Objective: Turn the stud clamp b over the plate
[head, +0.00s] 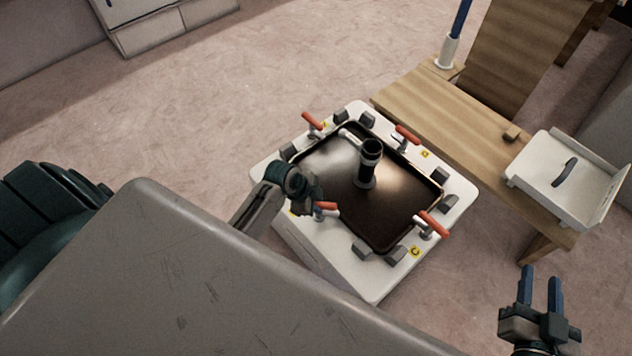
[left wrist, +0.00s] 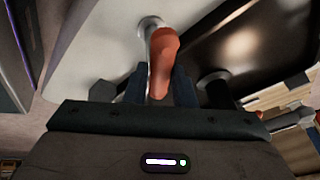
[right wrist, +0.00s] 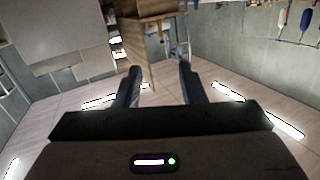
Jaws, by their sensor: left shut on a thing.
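The dark plate (head: 330,170) lies on a white base (head: 375,285), with red-handled stud clamps around it. My left gripper (head: 314,204) is shut on the red handle (head: 325,207) of the near-left clamp. Its yellow label is mostly hidden by the gripper, so I cannot read its letter. In the left wrist view the red handle (left wrist: 162,62) sits between the fingers, its pale stud (left wrist: 150,24) beyond it on the white base and the dark plate (left wrist: 240,35) to the right. My right gripper (head: 541,290) is open and empty, away from the base; its fingers show apart in the right wrist view (right wrist: 158,88).
Other red clamp handles stand at the far left (head: 312,121), far right (head: 407,134) and near right (head: 434,224). A black upright post (head: 368,165) rises from the plate. A wooden bench (head: 450,115) with a white tray (head: 535,172) stands to the right. A grey surface fills the foreground.

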